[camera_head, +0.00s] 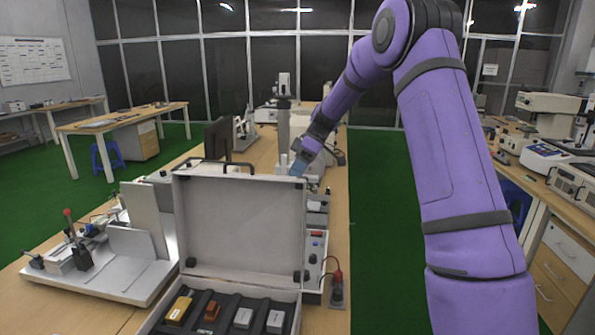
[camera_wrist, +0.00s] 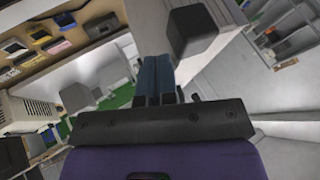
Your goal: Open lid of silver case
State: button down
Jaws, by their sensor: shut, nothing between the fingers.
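The silver case (camera_head: 238,290) stands on the wooden bench in the head view, low centre. Its lid (camera_head: 240,222) is raised and stands about upright at the back of the base, with a dark handle (camera_head: 222,162) at its top edge. Several small blocks lie in dark slots inside the base. My gripper (camera_head: 297,170) is just beyond the lid's upper right corner; I cannot tell whether it touches the lid. In the wrist view the blue fingers (camera_wrist: 156,74) are together with nothing between them.
A white fixture with a red-topped lever (camera_head: 70,222) stands left of the case. Instruments with red and blue buttons (camera_head: 316,240) stand close on its right. More equipment fills the bench behind. Green floor (camera_head: 380,230) is clear right of the bench.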

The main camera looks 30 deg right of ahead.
aim_at(289, 181)
jog(key=shift+n+t+h, duration=0.3)
jog(key=shift+t+h, duration=0.5)
jog(key=shift+s+a+r, duration=0.35)
jog(key=shift+s+a, duration=0.35)
jog(key=shift+s, duration=0.25)
jog(key=shift+s+a+r, duration=0.3)
jog(key=shift+s+a, duration=0.35)
jog(key=shift+s, duration=0.3)
jog(key=shift+s+a+r, duration=0.35)
jog(key=shift+s+a, duration=0.35)
jog(key=shift+s, duration=0.25)
jog(key=shift+w, duration=0.1)
